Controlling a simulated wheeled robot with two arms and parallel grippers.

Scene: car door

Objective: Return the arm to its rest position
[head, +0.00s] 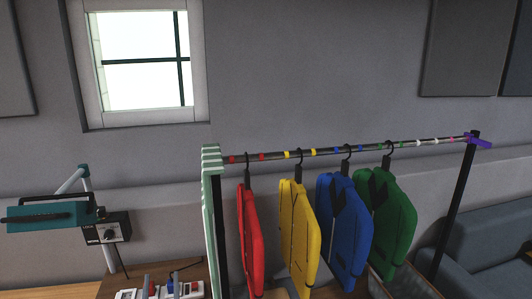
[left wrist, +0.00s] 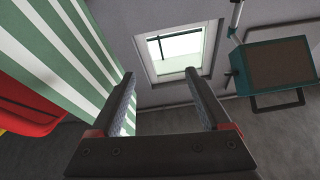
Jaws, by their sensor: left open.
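My left gripper (left wrist: 159,75) shows in the left wrist view with its two dark fingers spread apart. Nothing is between them; the window and grey wall show through the gap. Red parts mark the finger bases. I cannot clearly make out this gripper in the head view. The green and white striped end of the clothes rack (left wrist: 55,50) is to the left of the fingers, and part of the red jacket (left wrist: 25,105) shows beyond it. My right gripper is in neither view.
The rack's rail (head: 330,152) holds red (head: 250,240), yellow (head: 299,240), blue (head: 343,235) and green (head: 388,225) jackets. A teal lamp (head: 45,217) stands left. Small items (head: 185,289) lie on the wooden table. A grey sofa (head: 485,250) is right.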

